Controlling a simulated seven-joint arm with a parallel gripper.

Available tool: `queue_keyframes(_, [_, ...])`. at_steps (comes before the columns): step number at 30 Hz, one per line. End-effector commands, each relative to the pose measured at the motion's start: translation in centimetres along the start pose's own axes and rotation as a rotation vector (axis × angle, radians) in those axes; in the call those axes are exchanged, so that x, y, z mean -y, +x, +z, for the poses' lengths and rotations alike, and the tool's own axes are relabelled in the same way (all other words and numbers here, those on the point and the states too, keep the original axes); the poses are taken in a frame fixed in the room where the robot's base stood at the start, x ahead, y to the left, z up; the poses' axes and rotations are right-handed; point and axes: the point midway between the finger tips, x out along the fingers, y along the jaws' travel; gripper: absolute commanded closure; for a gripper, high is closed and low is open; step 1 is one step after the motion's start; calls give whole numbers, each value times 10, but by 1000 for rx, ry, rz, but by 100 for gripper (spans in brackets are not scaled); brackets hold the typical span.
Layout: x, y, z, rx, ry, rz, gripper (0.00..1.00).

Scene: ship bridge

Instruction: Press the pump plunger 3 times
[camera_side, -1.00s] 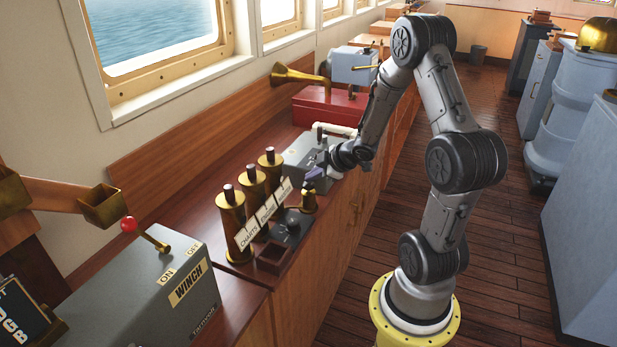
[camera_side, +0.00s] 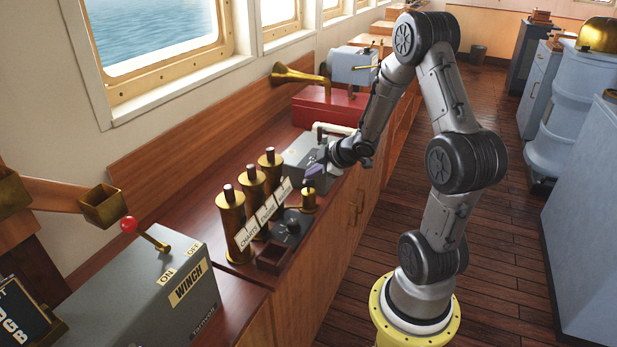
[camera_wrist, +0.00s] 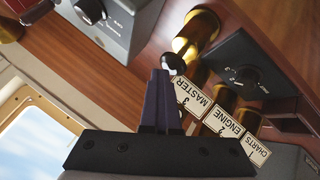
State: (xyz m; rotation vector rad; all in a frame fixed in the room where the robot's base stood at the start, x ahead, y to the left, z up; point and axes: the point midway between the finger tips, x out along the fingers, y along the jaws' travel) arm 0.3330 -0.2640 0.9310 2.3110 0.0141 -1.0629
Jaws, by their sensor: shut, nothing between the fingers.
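The pump is a small brass cylinder (camera_side: 309,201) near the counter's front edge, right of the black dial plate. In the wrist view its brass body (camera_wrist: 197,30) stands at top centre, and what looks like its black plunger knob (camera_wrist: 173,62) shows beside my fingertips. My gripper (camera_side: 312,177) is just above the pump in the side view, shut and empty. Its purple fingers point up the middle of the wrist view (camera_wrist: 160,73). The fingertips partly hide the top of the pump in the side view, and I cannot tell whether they touch the knob.
Tall brass tubes (camera_side: 230,225) stand left of the pump, with label plates (camera_side: 262,215) reading MASTER, ENGINE and CHARTS. The black dial plate (camera_side: 288,230) lies between. A grey box (camera_side: 300,153) stands behind my gripper. A grey winch box (camera_side: 150,285) is at the near left.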

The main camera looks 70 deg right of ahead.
Motion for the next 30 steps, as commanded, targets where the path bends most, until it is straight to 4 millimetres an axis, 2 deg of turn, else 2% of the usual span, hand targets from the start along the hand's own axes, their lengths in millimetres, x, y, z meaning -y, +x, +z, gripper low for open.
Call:
queue_keyframes(12, [-10, -15, -10, 2, 1, -2, 100])
queue_keyframes(25, [-12, -18, -12, 1, 0, 0, 100])
queue_keyframes(30, [-18, -25, -18, -1, -1, 1, 100])
